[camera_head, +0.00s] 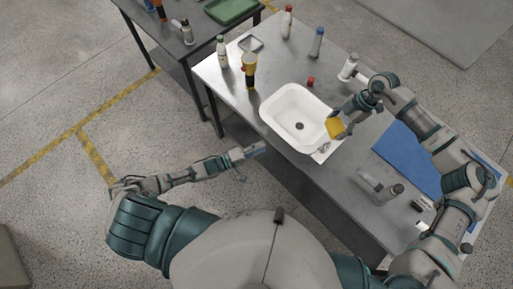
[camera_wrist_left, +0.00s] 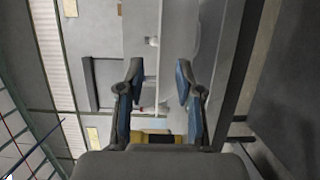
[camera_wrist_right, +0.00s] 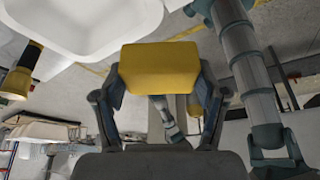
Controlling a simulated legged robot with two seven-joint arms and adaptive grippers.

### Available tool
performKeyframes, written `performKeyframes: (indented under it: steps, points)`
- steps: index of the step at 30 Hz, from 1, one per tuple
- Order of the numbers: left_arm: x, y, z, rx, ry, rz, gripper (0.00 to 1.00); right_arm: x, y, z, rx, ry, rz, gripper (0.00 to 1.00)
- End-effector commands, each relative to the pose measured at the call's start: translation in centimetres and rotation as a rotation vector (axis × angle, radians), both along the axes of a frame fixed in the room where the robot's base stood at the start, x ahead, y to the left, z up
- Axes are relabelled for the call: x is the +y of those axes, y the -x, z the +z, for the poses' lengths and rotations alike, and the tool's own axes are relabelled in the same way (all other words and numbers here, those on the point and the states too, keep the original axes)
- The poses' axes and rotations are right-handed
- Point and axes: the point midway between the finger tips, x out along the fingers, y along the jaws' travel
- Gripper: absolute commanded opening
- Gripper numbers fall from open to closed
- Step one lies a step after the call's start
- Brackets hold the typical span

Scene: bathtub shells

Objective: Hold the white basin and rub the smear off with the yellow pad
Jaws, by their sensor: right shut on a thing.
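The white basin (camera_head: 279,111) sits in the metal table, with a dark drain in its middle. It also shows at the upper left of the right wrist view (camera_wrist_right: 85,40). My right gripper (camera_wrist_right: 160,95) is shut on the yellow pad (camera_wrist_right: 158,68), which in the head view (camera_head: 335,127) is at the basin's right rim; I cannot tell if it touches. My left gripper (camera_head: 256,150) is at the table's front edge, left of and below the basin. Its fingers stand apart and empty in the left wrist view (camera_wrist_left: 157,85). I cannot make out a smear.
On the table (camera_head: 225,75) stand several bottles, a black-and-yellow object (camera_head: 249,72) and a small red cap (camera_head: 311,81). A blue mat (camera_head: 410,160) lies under my right arm. A second table holds a green tray (camera_head: 230,10).

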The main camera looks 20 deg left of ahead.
Motion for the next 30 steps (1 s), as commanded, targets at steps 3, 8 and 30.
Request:
performKeyframes:
  steps: [3, 8, 30]
  points:
    - [-1.6, -1.4, 0.1, -0.002, 0.001, 0.000, 0.35, 0.0, 0.0, 0.0, 0.000, 0.000, 0.000, 0.44]
    - [-4.0, -3.7, 0.1, -0.004, -0.001, 0.001, 0.35, 0.0, 0.0, 0.0, 0.000, 0.000, 0.000, 0.44]
    - [-8.1, -7.4, -0.1, -0.001, -0.005, 0.002, 0.33, 0.0, 0.1, 0.0, 0.000, 0.000, 0.000, 0.44]
